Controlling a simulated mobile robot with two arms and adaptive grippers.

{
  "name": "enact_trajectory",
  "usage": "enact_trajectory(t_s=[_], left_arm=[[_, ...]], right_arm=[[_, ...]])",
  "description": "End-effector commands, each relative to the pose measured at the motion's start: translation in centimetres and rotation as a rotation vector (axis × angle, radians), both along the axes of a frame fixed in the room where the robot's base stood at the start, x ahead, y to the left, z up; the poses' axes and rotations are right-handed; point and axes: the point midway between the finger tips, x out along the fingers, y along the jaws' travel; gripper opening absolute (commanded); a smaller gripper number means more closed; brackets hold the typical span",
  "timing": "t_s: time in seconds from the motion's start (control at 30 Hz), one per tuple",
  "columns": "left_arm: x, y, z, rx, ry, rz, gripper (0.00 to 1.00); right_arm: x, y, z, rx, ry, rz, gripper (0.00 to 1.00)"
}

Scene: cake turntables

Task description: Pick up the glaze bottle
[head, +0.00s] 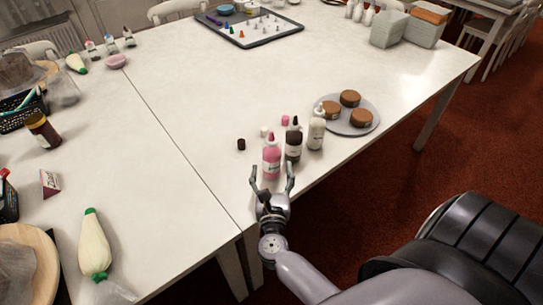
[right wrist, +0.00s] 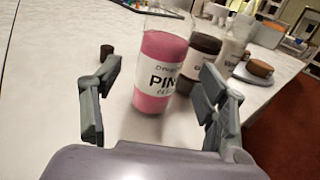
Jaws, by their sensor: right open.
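The glaze bottles stand upright in a row near the table's front edge: a pink one (head: 271,158), a dark brown one (head: 293,143) and a whitish one (head: 316,130). My right gripper (head: 272,180) is open and empty, just in front of the pink bottle. In the right wrist view, the pink bottle (right wrist: 160,72) with its white label stands ahead between the open fingers (right wrist: 160,105), apart from them. The brown bottle (right wrist: 200,65) is just behind the right finger, partly hidden by it. My left gripper is not in view.
A grey plate (head: 357,129) with brown cakes is right of the bottles. Small loose caps, one dark (head: 241,144), lie nearby. A white piping bag (head: 94,245) lies at left. A tray (head: 250,38) of small pieces is far back; the table's middle is clear.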

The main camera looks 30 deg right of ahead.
Motion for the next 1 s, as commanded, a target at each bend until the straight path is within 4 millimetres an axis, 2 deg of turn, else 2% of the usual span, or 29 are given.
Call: enact_trajectory(t_s=[0.13, 0.4, 0.7, 1.0], left_arm=[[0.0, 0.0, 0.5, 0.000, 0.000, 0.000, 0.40], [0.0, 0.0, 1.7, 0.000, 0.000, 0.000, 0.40], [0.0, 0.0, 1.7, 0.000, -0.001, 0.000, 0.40], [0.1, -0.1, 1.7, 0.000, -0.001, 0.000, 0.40]], right_arm=[[0.9, -0.6, 0.2, -0.002, 0.000, 0.000, 0.68], [4.1, -2.7, 0.3, -0.002, 0.000, 0.000, 0.68], [4.5, -3.0, 0.1, -0.001, 0.001, 0.000, 0.68], [4.5, -3.0, 0.1, -0.001, 0.001, 0.000, 0.48]])
